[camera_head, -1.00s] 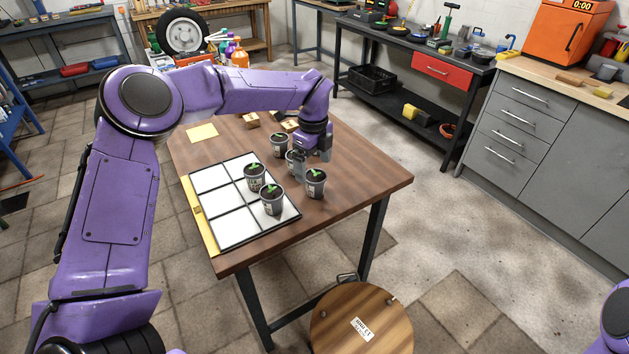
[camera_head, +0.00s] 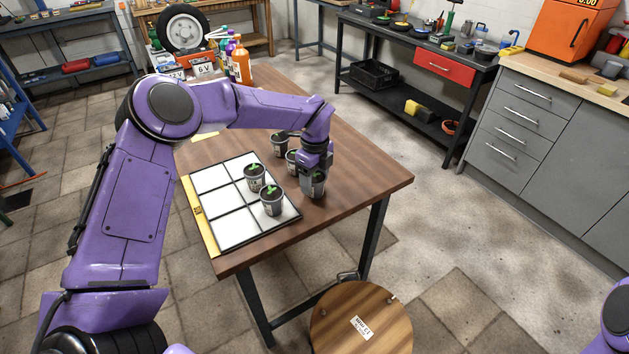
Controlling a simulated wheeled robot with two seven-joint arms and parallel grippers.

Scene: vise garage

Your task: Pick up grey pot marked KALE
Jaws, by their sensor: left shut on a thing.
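My left gripper (camera_head: 315,171) reaches down over a grey pot (camera_head: 313,188) at the right of the grid tray and is shut on it. The pot stands upright, at or very near the table top. Its rim and plant are partly hidden by the gripper. Other grey pots with green seedlings stand close by: one (camera_head: 279,145) behind, one (camera_head: 292,157) just left of the gripper, and two on the tray, farther back (camera_head: 255,179) and nearer (camera_head: 272,202). The labels are too small to read, so I cannot tell which says KALE. My right gripper is out of view.
The white grid tray (camera_head: 213,204) with a yellow edge lies on the wooden table (camera_head: 355,178). The table's right part is clear. A round wooden stool (camera_head: 352,330) stands at the near side.

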